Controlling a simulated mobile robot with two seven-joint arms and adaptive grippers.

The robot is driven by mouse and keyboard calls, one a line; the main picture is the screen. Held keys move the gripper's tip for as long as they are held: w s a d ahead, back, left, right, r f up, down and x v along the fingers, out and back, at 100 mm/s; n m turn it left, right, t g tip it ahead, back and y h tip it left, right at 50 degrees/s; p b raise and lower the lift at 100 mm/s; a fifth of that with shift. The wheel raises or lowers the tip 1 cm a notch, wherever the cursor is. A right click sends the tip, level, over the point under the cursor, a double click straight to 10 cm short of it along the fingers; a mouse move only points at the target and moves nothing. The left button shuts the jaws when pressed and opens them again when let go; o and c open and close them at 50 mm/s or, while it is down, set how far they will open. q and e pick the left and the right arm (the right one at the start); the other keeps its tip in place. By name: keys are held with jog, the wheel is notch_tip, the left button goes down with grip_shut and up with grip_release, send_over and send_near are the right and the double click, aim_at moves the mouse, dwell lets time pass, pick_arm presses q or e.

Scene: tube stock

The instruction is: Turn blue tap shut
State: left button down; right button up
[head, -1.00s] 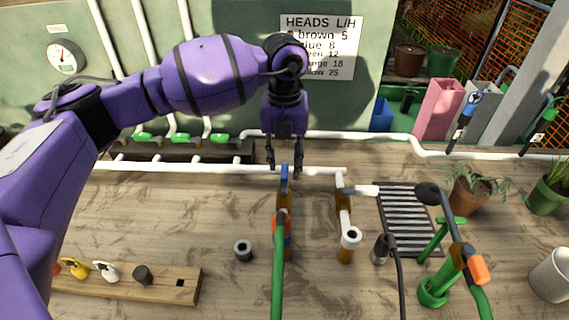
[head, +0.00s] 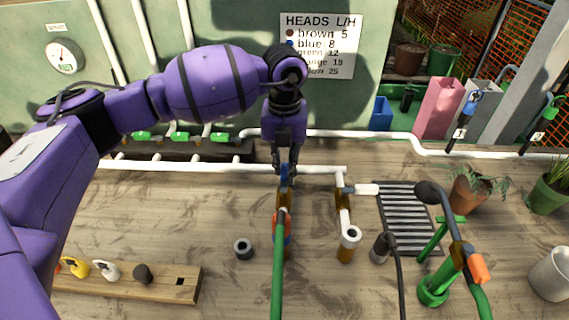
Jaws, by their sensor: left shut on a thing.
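The blue tap (head: 284,182) sits on a brass fitting below the white pipe, in the middle of the head view. Its blue handle is mostly hidden between my fingers. Below it, an orange connector and a green hose (head: 278,270) run toward the front of the bench. My left gripper (head: 284,170) points down from above and is shut on the blue tap's handle. My right gripper is not in view.
A second brass fitting with a white elbow (head: 348,237) stands to the right. A black grate (head: 410,215), a green stand (head: 435,288) and potted plants are further right.

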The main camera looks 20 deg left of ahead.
pick_arm(q)
jog(key=shift+d+m, duration=0.1)
jog(key=shift+m, duration=0.2)
jog(key=s+d+m, duration=0.3)
jog(key=d+m, duration=0.3)
jog(key=m, duration=1.1)
jog(key=shift+s, duration=0.2)
jog(key=shift+m, duration=0.3)
dwell(0.3)
jog(key=c, duration=1.7)
grip_release()
